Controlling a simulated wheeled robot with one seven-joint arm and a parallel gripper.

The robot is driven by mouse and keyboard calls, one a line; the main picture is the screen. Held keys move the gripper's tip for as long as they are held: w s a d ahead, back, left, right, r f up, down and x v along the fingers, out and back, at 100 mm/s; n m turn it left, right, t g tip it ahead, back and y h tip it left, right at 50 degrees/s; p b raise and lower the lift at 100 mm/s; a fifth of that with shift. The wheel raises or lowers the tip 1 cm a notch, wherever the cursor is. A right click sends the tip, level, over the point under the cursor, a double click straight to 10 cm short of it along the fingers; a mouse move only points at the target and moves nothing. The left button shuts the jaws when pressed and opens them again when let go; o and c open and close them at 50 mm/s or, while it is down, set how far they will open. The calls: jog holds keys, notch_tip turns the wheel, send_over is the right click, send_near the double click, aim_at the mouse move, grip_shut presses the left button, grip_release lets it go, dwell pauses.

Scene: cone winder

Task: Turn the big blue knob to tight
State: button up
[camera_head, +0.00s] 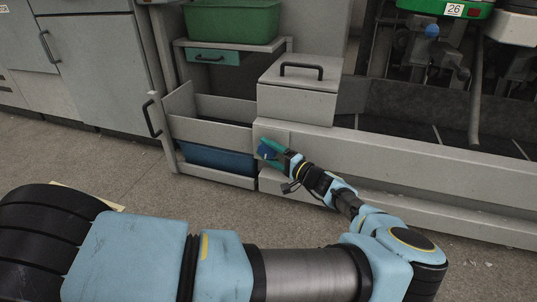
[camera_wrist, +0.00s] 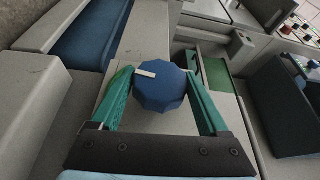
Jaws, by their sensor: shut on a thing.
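The big blue knob (camera_wrist: 161,92) is a faceted dial with a white pointer mark (camera_wrist: 146,73) on its upper left in the wrist view. It sits on a grey panel (camera_wrist: 136,119). My gripper (camera_wrist: 160,82) has its two green fingers on either side of the knob, shut on it. In the head view my gripper (camera_head: 268,150) is at the front of the grey machine base, and a bit of the blue knob (camera_head: 266,153) shows between the fingers. No tight or loose marking can be read.
A grey box with a black handle (camera_head: 301,82) stands above the knob. An open compartment with a blue bin (camera_head: 215,160) is to its left, under a green bin (camera_head: 232,22). A small blue ball (camera_head: 432,31) is on the machine at upper right.

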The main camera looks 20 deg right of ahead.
jog(key=shift+a, duration=0.15)
jog(key=o, duration=1.2)
jog(key=shift+o, duration=0.2)
jog(key=p+v, duration=0.2)
jog(key=v, duration=0.8)
jog(key=shift+s+d+p, duration=0.25)
jog(key=shift+s+p, duration=0.1)
jog(key=shift+p, duration=0.05)
jog(key=shift+f, duration=0.15)
